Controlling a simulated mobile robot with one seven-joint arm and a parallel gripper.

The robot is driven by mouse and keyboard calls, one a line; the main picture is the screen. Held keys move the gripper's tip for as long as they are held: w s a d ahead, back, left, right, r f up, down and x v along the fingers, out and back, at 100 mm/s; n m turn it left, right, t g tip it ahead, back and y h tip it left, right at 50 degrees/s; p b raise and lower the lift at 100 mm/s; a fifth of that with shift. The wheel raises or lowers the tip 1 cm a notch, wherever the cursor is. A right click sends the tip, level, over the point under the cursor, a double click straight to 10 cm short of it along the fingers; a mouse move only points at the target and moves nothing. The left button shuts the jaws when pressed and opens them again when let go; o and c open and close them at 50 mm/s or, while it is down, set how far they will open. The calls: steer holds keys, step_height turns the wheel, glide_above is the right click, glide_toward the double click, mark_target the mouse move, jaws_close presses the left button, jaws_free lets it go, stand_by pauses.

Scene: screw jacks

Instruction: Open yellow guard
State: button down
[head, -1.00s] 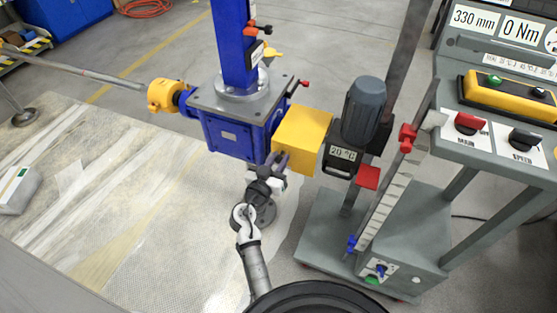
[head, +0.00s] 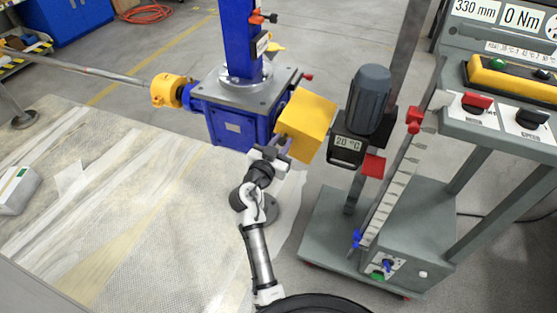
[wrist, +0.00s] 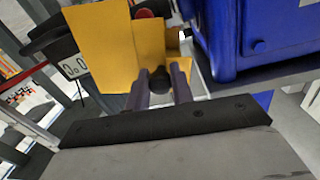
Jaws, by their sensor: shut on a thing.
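The yellow guard (head: 308,122) is a box-like cover on the right side of the blue screw jack housing (head: 232,127), between it and the grey motor (head: 370,98). In the head view it sits tilted. My gripper (head: 281,146) is at its lower front edge. In the wrist view the guard (wrist: 103,48) fills the upper left, and my gripper (wrist: 160,88) is shut on a small dark knob (wrist: 160,75) at the guard's edge. A red part (wrist: 145,13) shows behind the yellow panels. The shaft behind the guard is hidden.
The grey control stand (head: 420,225) with switches is close on the right. A display reading 20 °C (head: 347,147) hangs under the motor. A blue column (head: 240,40) rises above the housing.

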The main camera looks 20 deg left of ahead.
mark_target(289, 125)
steer(key=r+m+b, duration=0.3)
steer(key=d+r+m+b, duration=0.1)
steer(key=r+m+b, duration=0.2)
steer(key=shift+d+r, duration=0.1)
steer(key=shift+d, duration=0.05)
steer(key=shift+d+r+m+b, duration=0.4)
steer(key=shift+r+m+b, duration=0.25)
steer(key=shift+m, duration=0.35)
steer(key=shift+d+r+m+y+b, duration=0.15)
steer(key=shift+d+r+m+b, duration=0.1)
steer(key=shift+d+r+m, duration=0.3)
steer(key=shift+d+r+m+y+b, duration=0.15)
steer(key=shift+d+r+m+b, duration=0.15)
steer(key=shift+r+m, duration=0.4)
steer(key=shift+d, duration=0.1)
steer(key=c, duration=1.3)
jaws_free()
steer(key=shift+f, duration=0.1)
steer(key=shift+o, duration=0.5)
steer(key=shift+f, duration=0.1)
steer(key=shift+s, duration=0.15)
